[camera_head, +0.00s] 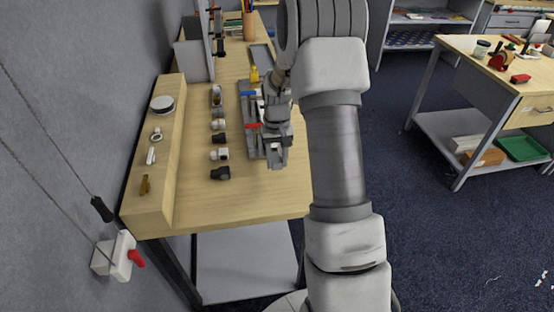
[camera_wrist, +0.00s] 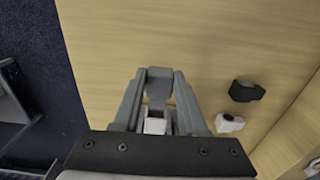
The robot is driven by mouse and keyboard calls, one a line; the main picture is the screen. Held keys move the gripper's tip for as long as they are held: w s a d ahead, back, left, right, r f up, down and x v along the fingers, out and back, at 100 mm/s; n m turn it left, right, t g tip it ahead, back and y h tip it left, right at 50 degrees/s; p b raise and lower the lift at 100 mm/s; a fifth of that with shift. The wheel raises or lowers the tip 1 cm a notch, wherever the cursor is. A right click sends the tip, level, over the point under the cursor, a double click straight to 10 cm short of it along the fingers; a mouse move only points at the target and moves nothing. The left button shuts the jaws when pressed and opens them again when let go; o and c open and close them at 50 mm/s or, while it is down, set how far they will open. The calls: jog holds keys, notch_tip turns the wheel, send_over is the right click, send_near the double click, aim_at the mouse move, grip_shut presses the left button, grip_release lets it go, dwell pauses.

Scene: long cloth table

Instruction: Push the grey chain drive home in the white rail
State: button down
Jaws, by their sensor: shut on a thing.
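My gripper (camera_wrist: 157,100) is shut on a grey part, which I take to be the grey chain drive (camera_wrist: 160,75); it sticks out beyond the fingertips in the wrist view. A small white piece (camera_wrist: 155,126) shows between the fingers, behind the grey part; I cannot tell if it belongs to the white rail. In the head view my gripper (camera_head: 276,157) is at the near end of a long grey fixture (camera_head: 255,143) on the table. My arm and gripper hide much of that fixture, so I cannot tell whether the grey part touches the rail.
The fixture carries blue, red and yellow pieces. Left of it stands a row of small parts, including a black one (camera_head: 220,173) and a white one (camera_head: 219,155). A wooden ledge (camera_head: 158,190) with several items runs along the wall. The near tabletop (camera_head: 245,200) is clear.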

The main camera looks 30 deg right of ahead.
aim_at(275, 154)
jog(key=shift+w, duration=0.15)
jog(key=shift+w+d, duration=0.1)
jog(key=shift+w, duration=0.25)
jog(key=shift+w+d, duration=0.2)
jog(key=shift+w, duration=0.45)
jog(key=shift+w+d, duration=0.2)
jog(key=shift+w, duration=0.45)
jog(key=shift+c, duration=1.9)
grip_release()
notch_tip(275, 154, up, 17)
jog(key=shift+r, duration=0.2)
